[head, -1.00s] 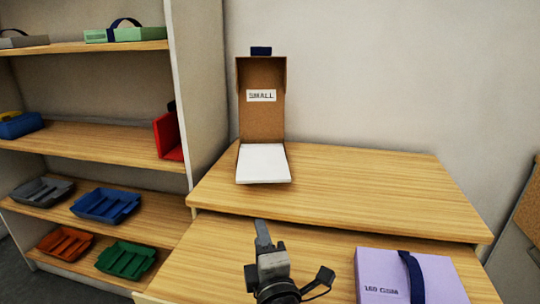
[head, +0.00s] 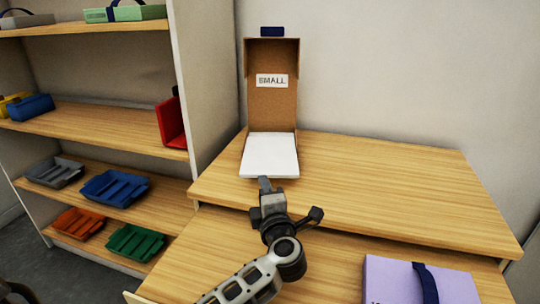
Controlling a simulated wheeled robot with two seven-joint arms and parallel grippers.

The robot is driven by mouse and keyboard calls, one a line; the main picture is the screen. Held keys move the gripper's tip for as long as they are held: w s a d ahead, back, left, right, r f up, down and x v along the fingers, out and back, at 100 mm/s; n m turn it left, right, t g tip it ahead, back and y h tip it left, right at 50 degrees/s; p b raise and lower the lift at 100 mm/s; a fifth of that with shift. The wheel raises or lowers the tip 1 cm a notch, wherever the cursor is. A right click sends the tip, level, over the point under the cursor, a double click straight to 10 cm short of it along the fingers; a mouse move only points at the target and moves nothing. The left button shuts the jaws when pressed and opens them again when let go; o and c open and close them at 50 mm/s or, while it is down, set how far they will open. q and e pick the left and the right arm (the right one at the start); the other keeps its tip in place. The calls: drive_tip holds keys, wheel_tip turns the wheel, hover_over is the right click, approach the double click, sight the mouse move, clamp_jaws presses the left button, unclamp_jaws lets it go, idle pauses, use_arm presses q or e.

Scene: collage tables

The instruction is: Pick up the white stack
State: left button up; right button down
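The white stack (head: 269,155) lies flat in the base of an open cardboard box (head: 271,103) labelled SMALL, on the upper wooden table. The box lid stands upright behind it. My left gripper (head: 265,186) is just in front of the stack's near edge, pointing at it. The view is nearly end-on, so I cannot tell whether its fingers are open or shut, or whether they touch the stack. My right gripper is not in view.
A lilac box (head: 400,283) with a dark strap lies on the lower table at the front right. A shelf unit (head: 205,85) with coloured trays and boxes stands at the left. The upper table (head: 400,190) is clear right of the cardboard box.

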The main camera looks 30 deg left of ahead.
sight(257, 176)
use_arm(q)
drive_tip(key=x, duration=0.5)
drive_tip(key=shift+s+a+r, duration=0.15)
drive_tip(key=shift+a, duration=0.05)
clamp_jaws()
drive_tip(key=shift+r, duration=0.1)
drive_tip(key=shift+r, duration=0.1)
